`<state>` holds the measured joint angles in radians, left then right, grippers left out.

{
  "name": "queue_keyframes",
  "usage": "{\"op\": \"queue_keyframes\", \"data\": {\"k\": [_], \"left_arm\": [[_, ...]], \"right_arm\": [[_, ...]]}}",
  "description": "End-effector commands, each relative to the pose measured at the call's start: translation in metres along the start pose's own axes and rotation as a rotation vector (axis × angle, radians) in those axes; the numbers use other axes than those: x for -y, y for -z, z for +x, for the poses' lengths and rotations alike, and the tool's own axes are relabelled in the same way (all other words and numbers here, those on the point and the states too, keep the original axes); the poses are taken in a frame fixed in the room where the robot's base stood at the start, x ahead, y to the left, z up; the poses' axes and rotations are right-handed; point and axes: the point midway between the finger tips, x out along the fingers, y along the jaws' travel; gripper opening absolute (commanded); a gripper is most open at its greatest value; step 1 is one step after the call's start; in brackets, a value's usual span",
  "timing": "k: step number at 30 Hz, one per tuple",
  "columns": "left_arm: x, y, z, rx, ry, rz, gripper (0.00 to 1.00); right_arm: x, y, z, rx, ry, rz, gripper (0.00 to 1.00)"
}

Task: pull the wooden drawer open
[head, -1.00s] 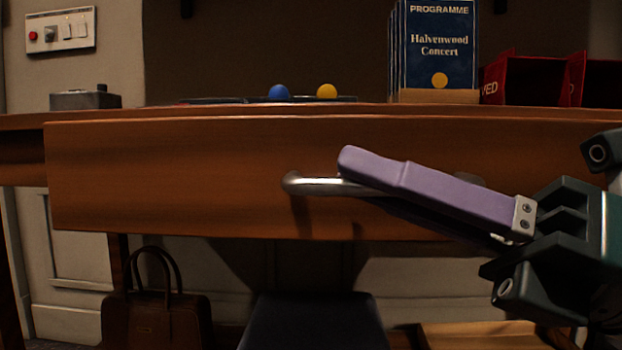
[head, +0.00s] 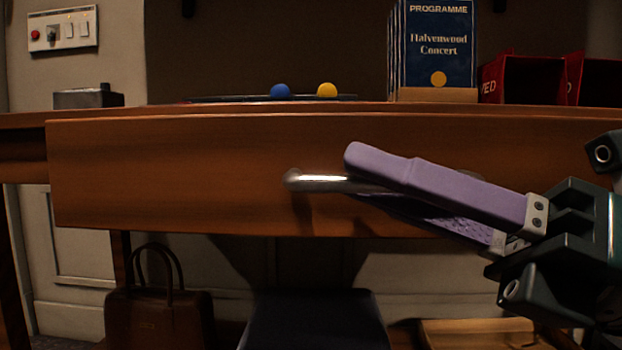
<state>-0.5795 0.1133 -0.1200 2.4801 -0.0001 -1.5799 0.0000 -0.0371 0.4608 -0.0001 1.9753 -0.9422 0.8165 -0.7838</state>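The wooden drawer (head: 180,175) is a wide brown front below the desk top. A silvery bar handle (head: 315,180) is on its front, and its right part is hidden behind my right gripper. My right gripper (head: 355,178) comes in from the right with two purple fingers. The upper finger crosses in front of the handle, and the lower finger shows beneath it with its ribbed pad in view. The fingers stand apart, and the handle runs in behind the upper one; I cannot tell whether they touch it. My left gripper is out of view.
On the desk top (head: 350,108) are a blue ball (head: 280,91), a yellow ball (head: 327,90), a stand of blue programmes (head: 438,45), red boxes (head: 520,78) and a grey box (head: 88,97). A brown bag (head: 158,315) and a dark seat (head: 315,320) are below.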

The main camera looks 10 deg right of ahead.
Motion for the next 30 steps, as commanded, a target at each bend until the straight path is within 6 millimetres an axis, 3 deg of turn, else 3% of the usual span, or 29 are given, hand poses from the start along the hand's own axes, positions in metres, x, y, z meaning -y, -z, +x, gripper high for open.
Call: {"op": "queue_keyframes", "data": {"k": [15,30], "left_arm": [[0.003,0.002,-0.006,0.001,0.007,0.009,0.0],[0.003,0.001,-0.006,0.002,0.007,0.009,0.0]], "right_arm": [[0.001,0.0,-0.088,-0.001,0.005,0.003,0.27],[0.0,0.001,-0.097,-0.001,0.001,0.001,0.27]]}}
